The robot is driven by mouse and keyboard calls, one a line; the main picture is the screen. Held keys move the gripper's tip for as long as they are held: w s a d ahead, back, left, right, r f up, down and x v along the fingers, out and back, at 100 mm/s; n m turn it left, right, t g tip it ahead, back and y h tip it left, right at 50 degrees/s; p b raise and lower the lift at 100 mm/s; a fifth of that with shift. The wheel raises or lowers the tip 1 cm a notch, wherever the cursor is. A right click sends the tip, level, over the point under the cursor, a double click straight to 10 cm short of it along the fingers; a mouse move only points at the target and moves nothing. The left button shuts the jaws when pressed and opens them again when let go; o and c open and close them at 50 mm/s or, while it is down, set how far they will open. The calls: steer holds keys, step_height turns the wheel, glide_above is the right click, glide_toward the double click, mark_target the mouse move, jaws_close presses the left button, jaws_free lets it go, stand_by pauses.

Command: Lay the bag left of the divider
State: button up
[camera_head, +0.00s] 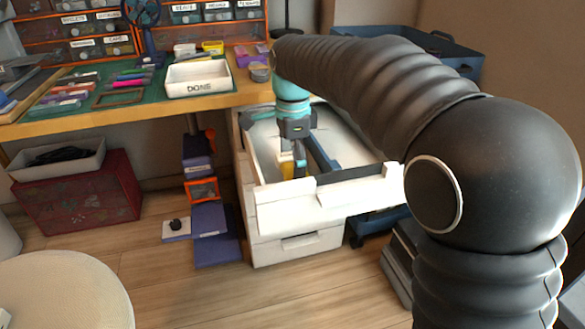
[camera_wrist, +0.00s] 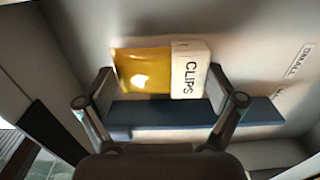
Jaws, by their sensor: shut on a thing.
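The bag (camera_wrist: 142,72) is small and yellow, with a white header (camera_wrist: 190,70) marked CLIPS. In the wrist view it lies between the two fingers of my gripper (camera_wrist: 162,84), which is shut on it. In the head view my gripper (camera_head: 299,166) points down inside the open white drawer (camera_head: 272,196), and a yellow bit of the bag (camera_head: 285,165) shows at its left. The dark blue divider (camera_head: 321,153) runs along the drawer, to the right of the bag. It also shows in the wrist view (camera_wrist: 255,111), just below the bag. I cannot tell whether the bag touches the drawer floor.
The wooden desk (camera_head: 130,112) with a white DONE tray (camera_head: 198,91) stands behind left. The drawer's front wall is close to my gripper. A round pale stool (camera_head: 65,290) stands at the lower left.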

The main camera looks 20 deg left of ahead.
mark_target(293, 162)
steer(key=shift+f, duration=0.7)
steer(key=shift+f, duration=0.1)
steer(key=o, duration=0.9)
steer(key=shift+o, duration=0.2)
step_height(293, 162, up, 12)
steer(key=p, duration=0.3)
steer(key=shift+d, duration=0.1)
